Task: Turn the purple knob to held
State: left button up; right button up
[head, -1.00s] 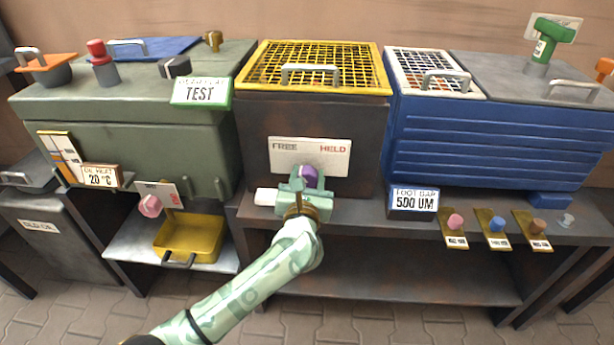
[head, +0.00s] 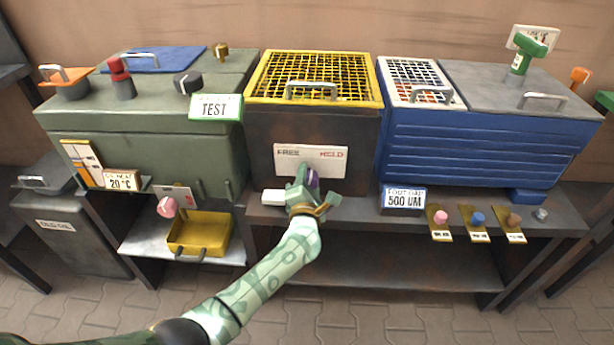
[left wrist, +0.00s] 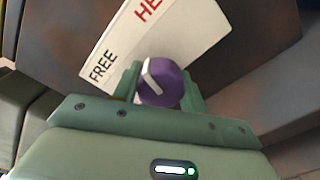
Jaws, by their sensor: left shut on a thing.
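In the head view the knob (head: 314,179) is partly hidden behind my left gripper (head: 305,190), in front of the dark box with the yellow grid lid. My left gripper is shut on the knob, one green finger (left wrist: 128,82) on each side. My right gripper is in neither view.
A "500 UM" sign (head: 403,198) and several small coloured knobs stand to the right. A yellow tray (head: 200,233) and a pink knob (head: 167,207) are to the left.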

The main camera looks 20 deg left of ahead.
pick_arm(q)
jog(key=m+p, duration=0.1)
jog(key=m, duration=0.3)
jog(key=shift+p, duration=0.35)
jog(key=shift+m, duration=0.5)
jog(key=shift+f, duration=0.1)
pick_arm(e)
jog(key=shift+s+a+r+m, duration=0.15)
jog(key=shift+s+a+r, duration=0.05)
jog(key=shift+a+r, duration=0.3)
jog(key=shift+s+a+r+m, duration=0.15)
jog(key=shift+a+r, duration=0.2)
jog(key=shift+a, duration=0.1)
pick_arm(q)
jog(key=shift+s, duration=0.1)
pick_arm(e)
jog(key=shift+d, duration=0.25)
pick_arm(q)
jog(key=o, duration=1)
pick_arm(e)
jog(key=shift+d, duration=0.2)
